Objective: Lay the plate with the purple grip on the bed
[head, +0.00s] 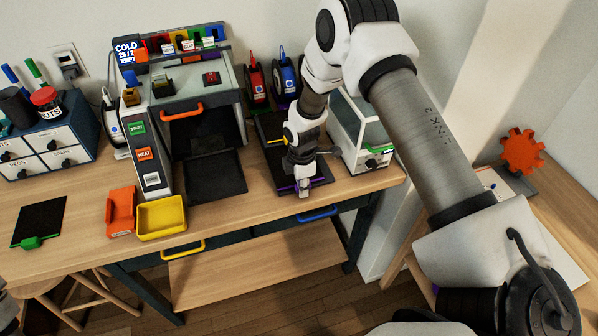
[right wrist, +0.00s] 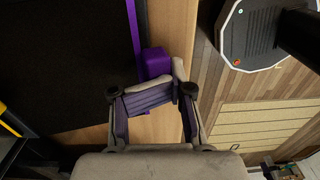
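The black plate with the purple grip (head: 321,173) lies flat on the table right of the printer. In the right wrist view its dark surface (right wrist: 65,60) fills the left side, and its purple grip (right wrist: 154,63) sticks out over the wood. My right gripper (head: 303,192) is low at the plate's front edge. Its fingers (right wrist: 177,82) come together at the tips, close beside the grip; wood shows between them, and whether they touch the grip is unclear. The printer's dark interior (head: 203,133) is open at the front, where the bed is hard to make out.
The printer's dark front flap (head: 215,178) is folded down. An orange bin (head: 121,211) and a yellow bin (head: 162,218) stand before the printer. A plate with a green grip (head: 40,221) lies at left. A white glass-fronted box (head: 358,130) stands right of my gripper.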

